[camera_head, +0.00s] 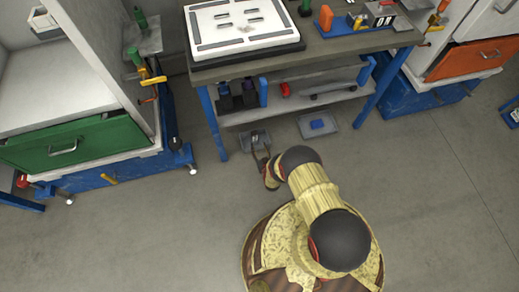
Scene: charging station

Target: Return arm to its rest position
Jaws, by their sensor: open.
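My arm shows in the head view, reaching from my base at the bottom middle up toward the workbench. My gripper (261,153) is at the arm's far end, low in front of the bench. Its two dark fingers are apart, so it is open. It overlaps a small grey tray (245,142) in the picture, and a small light item shows near the fingertips. I cannot tell whether the gripper touches the tray or that item. Nothing is clearly held between the fingers.
A workbench (345,45) with blue legs and a lower shelf (300,108) stands ahead. A second grey tray (332,133) holds a blue item. A green-drawer cabinet (95,143) stands left, an orange-drawer cabinet (462,62) right. The floor (130,240) around my base is clear.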

